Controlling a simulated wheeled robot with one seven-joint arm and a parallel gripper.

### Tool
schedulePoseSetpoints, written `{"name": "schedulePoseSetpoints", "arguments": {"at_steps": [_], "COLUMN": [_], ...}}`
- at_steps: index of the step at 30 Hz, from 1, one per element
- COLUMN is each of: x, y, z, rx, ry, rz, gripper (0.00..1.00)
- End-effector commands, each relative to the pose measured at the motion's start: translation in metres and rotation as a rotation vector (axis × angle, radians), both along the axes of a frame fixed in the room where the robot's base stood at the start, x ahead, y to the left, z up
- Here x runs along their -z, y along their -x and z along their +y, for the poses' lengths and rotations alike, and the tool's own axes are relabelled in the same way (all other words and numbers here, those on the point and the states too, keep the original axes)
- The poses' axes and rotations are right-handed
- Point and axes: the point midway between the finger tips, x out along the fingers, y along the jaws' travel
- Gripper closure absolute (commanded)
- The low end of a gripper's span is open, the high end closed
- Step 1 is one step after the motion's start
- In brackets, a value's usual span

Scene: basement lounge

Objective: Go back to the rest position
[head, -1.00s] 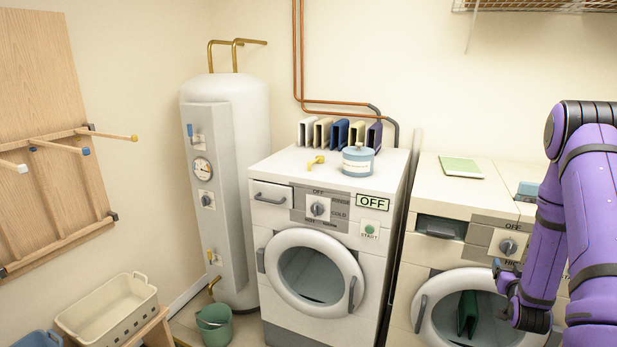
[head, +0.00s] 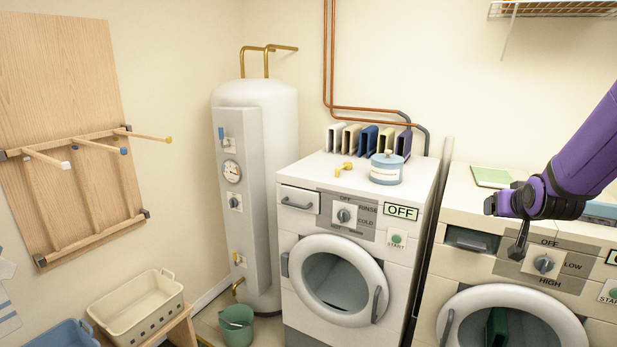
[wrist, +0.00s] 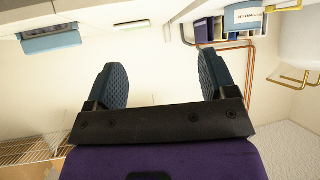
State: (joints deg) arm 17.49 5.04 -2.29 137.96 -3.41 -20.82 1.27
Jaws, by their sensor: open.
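My gripper (wrist: 163,85) shows in the wrist view with its two dark textured fingers spread wide apart and nothing between them. In the head view my purple arm comes in from the right edge. My gripper (head: 505,205) is at the arm's left end, in front of the top front edge of the right-hand dryer (head: 458,213). Its fingers are small and dark there. The wrist view looks upside down toward the wall.
The washer (head: 330,240) bears a blue-lidded tub (head: 387,170), a yellow piece (head: 343,169) and several upright coloured holders (head: 370,138). A green book (head: 491,177) lies on the dryer. A water heater (head: 262,200), baskets (head: 140,306) and a wire shelf (head: 555,9) stand clear of the arm.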

Motion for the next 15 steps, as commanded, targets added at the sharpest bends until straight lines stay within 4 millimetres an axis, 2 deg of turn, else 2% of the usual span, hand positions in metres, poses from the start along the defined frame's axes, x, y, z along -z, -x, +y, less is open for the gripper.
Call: {"name": "schedulePoseSetpoints", "arguments": {"at_steps": [1, 6, 11, 15], "x": [-0.013, -0.042, -0.065, -0.081], "y": [0.008, 0.042, 0.081, 0.121], "z": [0.013, 0.05, 0.082, 0.109], "rx": [-0.017, -0.061, -0.106, -0.148], "ry": [-0.006, -0.035, -0.058, -0.074], "rz": [0.016, 0.103, 0.186, 0.261], "gripper": [0.22, 0.22, 0.22, 0.22]}}
